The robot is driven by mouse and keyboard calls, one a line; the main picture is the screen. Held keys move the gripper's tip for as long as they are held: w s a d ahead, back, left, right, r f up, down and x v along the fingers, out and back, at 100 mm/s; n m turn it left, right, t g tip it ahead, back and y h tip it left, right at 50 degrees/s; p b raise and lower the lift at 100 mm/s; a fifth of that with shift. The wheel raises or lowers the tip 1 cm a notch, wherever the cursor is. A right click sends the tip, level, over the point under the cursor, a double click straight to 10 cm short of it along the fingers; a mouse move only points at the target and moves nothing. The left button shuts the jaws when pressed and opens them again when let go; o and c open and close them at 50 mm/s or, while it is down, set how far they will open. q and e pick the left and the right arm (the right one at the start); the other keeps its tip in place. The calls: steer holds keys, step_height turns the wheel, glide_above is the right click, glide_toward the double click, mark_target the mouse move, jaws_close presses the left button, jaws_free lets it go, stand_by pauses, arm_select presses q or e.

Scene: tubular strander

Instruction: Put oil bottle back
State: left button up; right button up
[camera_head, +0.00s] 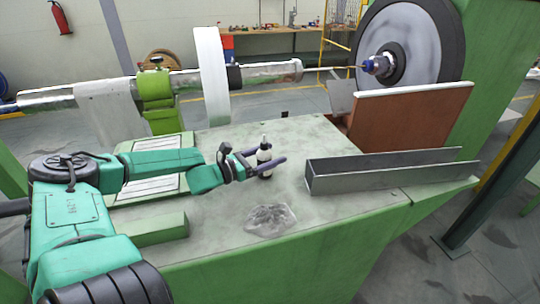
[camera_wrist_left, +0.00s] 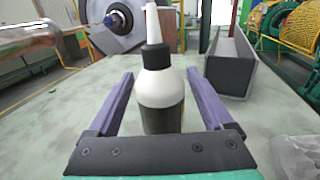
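The oil bottle (camera_head: 264,158) stands upright on the green machine top (camera_head: 330,215). It has a dark body, white shoulder, black collar and pale nozzle. In the left wrist view the bottle (camera_wrist_left: 160,95) stands between the two fingers of my left gripper (camera_wrist_left: 160,105), with gaps at both sides. My left gripper (camera_head: 264,163) is open around the bottle and not clamped on it. The bottle's lower end is partly hidden by the gripper in the wrist view. My right gripper is not in view.
A grey metal channel (camera_head: 375,178) lies right of the bottle, with a brown panel (camera_head: 410,118) behind it. A crumpled clear bag (camera_head: 270,219) lies in front. A white disc (camera_head: 211,75) and steel tube (camera_head: 270,73) stand behind.

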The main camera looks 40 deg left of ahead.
arm_select(q)
steer(key=shift+r, duration=0.2)
steer(key=p+v, duration=0.2)
steer(key=p, duration=0.1)
steer(key=r+p+v, duration=0.1)
steer(key=p+v, duration=0.2)
steer(key=p, duration=0.4)
glide_above(235, 187)
steer(key=shift+w+d+f, duration=0.1)
steer(key=shift+w+f, duration=0.1)
steer(key=shift+f, duration=0.3)
steer(key=shift+s+f, duration=0.15)
steer(key=shift+s, duration=0.05)
